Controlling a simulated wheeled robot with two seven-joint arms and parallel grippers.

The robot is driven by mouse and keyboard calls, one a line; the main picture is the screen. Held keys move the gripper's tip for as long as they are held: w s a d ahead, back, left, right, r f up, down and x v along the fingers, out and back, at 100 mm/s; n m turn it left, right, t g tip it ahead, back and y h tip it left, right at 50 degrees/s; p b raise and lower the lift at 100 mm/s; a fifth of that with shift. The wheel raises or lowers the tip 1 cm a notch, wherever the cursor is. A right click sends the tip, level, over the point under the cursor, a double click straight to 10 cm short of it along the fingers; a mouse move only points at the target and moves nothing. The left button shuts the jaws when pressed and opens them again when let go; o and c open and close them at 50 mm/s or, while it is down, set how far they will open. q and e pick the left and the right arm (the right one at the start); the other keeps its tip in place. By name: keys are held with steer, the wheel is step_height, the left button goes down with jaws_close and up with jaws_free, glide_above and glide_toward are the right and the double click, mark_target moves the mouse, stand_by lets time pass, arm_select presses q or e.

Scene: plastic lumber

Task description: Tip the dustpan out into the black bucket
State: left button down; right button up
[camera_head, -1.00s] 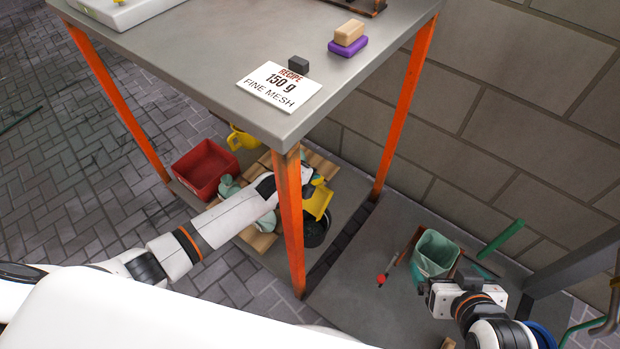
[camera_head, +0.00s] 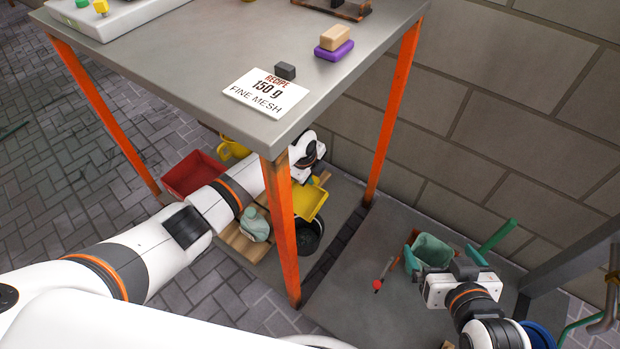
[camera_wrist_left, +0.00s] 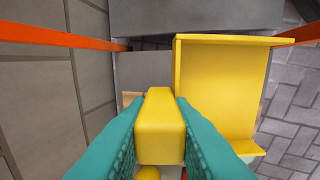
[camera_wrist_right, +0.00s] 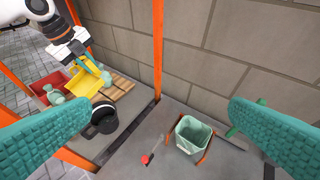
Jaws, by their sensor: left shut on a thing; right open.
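The yellow dustpan (camera_head: 311,204) is under the grey table, beside and partly over the black bucket (camera_head: 308,240) in the head view. My left gripper (camera_wrist_left: 158,125) is shut on its yellow handle; the pan (camera_wrist_left: 222,80) extends forward and right in the left wrist view. I see no loose material on the visible pan face. In the right wrist view the dustpan (camera_wrist_right: 84,84) is behind and above the black bucket (camera_wrist_right: 103,121). The bucket's inside looks dark, its contents unclear. My right gripper (camera_wrist_right: 160,115) is open and empty, above the right-hand floor area.
The table's orange leg (camera_head: 281,230) stands close to my left arm. A red bin (camera_head: 190,175), a yellow jug (camera_head: 232,149) and a pale green bottle (camera_head: 255,224) are near the wooden pallet (camera_head: 240,243). A teal bucket (camera_wrist_right: 192,132) stands below my right gripper.

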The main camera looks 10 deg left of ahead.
arm_select(q)
steer(key=shift+w+d+f+g+y+b, duration=0.1)
steer(key=shift+w+d+g+y+b, duration=0.2)
steer(key=shift+w+g+b, duration=0.55)
steer(key=g+b, duration=0.1)
steer(key=b, duration=0.2)
steer(key=shift+d, duration=0.1)
steer(key=shift+y, duration=0.3)
arm_select(e)
step_height(320, 180, up, 18)
steer(key=a+t+y, duration=0.3)
steer(key=t+y, duration=0.1)
steer(key=t, duration=0.9)
steer(key=shift+w+f+n+t+y, duration=0.15)
steer(key=shift+n+t+y, duration=0.15)
steer(key=shift+t, duration=0.1)
